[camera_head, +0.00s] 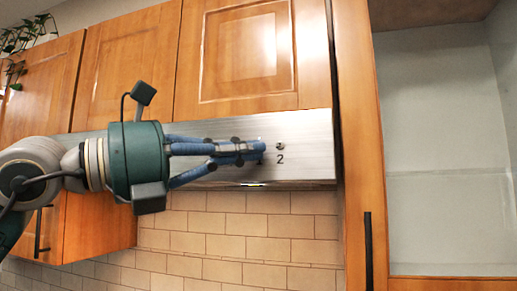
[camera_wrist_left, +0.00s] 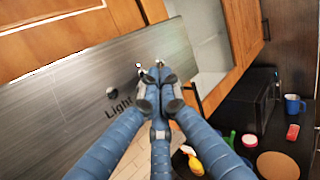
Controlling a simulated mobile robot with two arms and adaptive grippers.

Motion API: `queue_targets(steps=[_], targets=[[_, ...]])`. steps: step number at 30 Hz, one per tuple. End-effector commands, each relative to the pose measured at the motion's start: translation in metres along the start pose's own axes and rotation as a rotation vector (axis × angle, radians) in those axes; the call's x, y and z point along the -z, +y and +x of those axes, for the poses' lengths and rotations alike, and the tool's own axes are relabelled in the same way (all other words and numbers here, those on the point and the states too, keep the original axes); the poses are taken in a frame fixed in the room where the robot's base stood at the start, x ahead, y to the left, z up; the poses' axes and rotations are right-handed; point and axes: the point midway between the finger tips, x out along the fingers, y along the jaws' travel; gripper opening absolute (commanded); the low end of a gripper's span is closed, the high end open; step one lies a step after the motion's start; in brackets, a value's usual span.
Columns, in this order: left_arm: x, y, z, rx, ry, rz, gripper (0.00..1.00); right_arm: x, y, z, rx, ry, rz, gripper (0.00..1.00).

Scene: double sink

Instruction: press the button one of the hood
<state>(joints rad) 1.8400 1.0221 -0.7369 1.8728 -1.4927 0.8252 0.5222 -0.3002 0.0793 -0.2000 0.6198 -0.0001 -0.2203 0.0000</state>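The hood (camera_head: 308,130) is a brushed-metal panel under the wooden cabinets. Its button with the label 2 (camera_head: 280,146) shows just right of my fingertips. The label 1 is mostly covered by my fingers, and button one is hidden or nearly hidden behind them in the head view. My left gripper (camera_head: 262,147) has its blue fingers drawn together, with the tips at the panel's front. In the left wrist view, the fingertips (camera_wrist_left: 158,76) lie just below small knobs on the hood (camera_wrist_left: 60,85), right of the "Light" button (camera_wrist_left: 111,93). I cannot tell whether they touch. My right gripper is not in view.
Wooden cabinets (camera_head: 250,50) stand above the hood, and a wooden upright (camera_head: 357,160) is close on its right. Tiled wall (camera_head: 250,225) lies below. The left wrist view shows a black counter with a blue mug (camera_wrist_left: 295,105), a yellow bottle (camera_wrist_left: 195,164) and a round board (camera_wrist_left: 277,166).

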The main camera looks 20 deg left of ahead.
Motion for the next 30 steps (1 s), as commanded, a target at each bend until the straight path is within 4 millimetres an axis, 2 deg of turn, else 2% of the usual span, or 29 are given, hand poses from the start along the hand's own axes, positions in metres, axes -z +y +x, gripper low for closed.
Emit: queue_targets(steps=[10, 24, 30], targets=[[0.000, -0.004, -0.003, 0.001, -0.001, 0.001, 0.00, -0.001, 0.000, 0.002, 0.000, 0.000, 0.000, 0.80], [0.000, -0.036, -0.036, 0.000, -0.002, 0.002, 0.00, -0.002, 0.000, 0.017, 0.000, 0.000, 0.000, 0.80], [0.000, -0.043, -0.042, 0.000, 0.000, 0.000, 0.00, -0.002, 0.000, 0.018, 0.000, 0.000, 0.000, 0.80]])
